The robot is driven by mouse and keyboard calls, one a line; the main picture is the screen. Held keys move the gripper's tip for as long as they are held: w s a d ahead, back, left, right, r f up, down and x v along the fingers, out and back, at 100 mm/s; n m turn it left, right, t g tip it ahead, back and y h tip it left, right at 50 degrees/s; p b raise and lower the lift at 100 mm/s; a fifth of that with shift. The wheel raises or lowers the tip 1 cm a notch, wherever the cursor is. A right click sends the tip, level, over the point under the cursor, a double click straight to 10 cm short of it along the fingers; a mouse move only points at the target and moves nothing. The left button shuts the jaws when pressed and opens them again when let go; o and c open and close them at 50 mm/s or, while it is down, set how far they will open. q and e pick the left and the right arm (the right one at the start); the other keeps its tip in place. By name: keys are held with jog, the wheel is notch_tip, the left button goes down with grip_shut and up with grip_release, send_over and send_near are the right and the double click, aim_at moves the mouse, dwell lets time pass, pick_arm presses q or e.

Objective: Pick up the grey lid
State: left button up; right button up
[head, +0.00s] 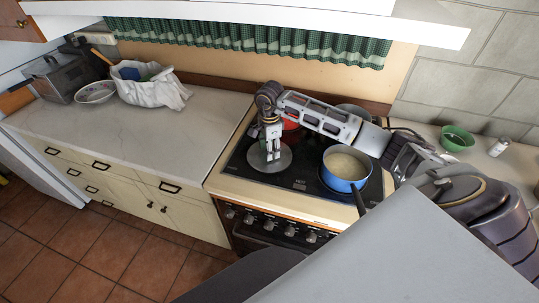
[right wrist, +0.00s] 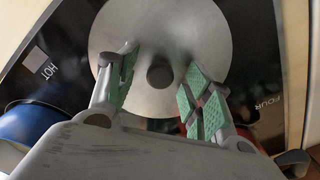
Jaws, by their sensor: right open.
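The grey lid (head: 284,160) is a flat round disc lying on the front left of the black stovetop. In the right wrist view the lid (right wrist: 165,28) fills the upper middle, with a dark round knob (right wrist: 160,72) at its centre. My right gripper (head: 272,146) is above the lid, pointing down. In the right wrist view its two green-padded fingers (right wrist: 160,68) are apart, one on each side of the knob, with gaps showing between. I cannot tell whether the fingertips touch the lid. My left gripper is not in view.
A blue pot (head: 345,183) with its handle toward the front stands right of the lid. A red pot (head: 290,124) is behind the gripper. The left counter (head: 130,132) is mostly clear, with a white bag (head: 155,92) at its back. A green bowl (head: 457,138) is at right.

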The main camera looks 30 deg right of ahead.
jog(key=shift+f, duration=0.15)
dwell(0.3)
grip_shut()
